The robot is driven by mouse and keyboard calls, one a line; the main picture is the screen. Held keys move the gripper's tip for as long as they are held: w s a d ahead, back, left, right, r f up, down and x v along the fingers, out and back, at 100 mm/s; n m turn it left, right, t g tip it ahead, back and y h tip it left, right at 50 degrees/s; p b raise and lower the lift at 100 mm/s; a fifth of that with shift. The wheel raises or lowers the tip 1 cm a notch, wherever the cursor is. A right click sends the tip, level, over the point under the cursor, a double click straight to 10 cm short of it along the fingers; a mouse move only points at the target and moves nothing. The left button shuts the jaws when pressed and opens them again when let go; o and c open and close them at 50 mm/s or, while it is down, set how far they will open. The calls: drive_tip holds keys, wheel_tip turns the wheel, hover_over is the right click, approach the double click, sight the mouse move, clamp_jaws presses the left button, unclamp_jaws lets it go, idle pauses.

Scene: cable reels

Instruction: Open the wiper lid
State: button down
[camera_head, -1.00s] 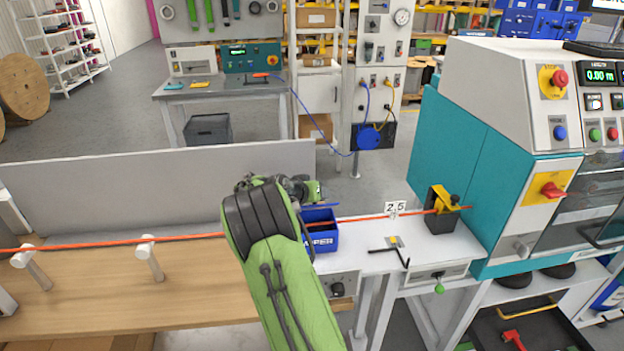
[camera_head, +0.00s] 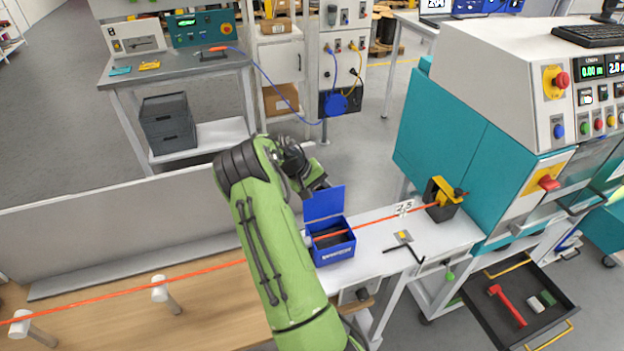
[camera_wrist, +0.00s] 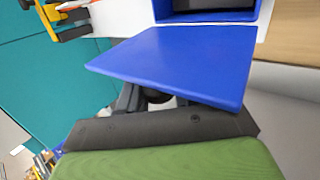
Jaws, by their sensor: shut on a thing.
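The blue wiper box (camera_head: 336,254) sits on the white bench and also shows at the top of the wrist view (camera_wrist: 215,15). Its blue lid (camera_head: 324,204) is raised, standing up at the back of the box, with the dark inside showing. The lid fills the middle of the wrist view (camera_wrist: 185,60). My gripper (camera_head: 320,186) is at the upper edge of the lid and shut on it. The lid partly hides my fingers in the wrist view (camera_wrist: 140,97). The orange cable (camera_head: 380,220) runs across the box.
A yellow and black clamp (camera_head: 442,198) holds the cable at the right, before the teal machine (camera_head: 455,140). A black hex key (camera_head: 406,251) lies on the bench. A grey panel (camera_head: 120,225) stands behind the wooden bench. An open drawer (camera_head: 520,305) is at lower right.

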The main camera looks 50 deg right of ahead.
drive_tip(key=shift+w+d+f+n+g+y+p, duration=0.4)
drive_tip(key=shift+w+g+y+p, duration=0.15)
drive_tip(key=shift+g+p, duration=0.3)
drive_tip(key=shift+f, duration=0.1)
drive_tip(key=c, duration=0.8)
unclamp_jaws()
drive_tip(key=shift+c, duration=0.2)
drive_tip(key=v, duration=1.6)
drive_tip(key=shift+f, duration=0.25)
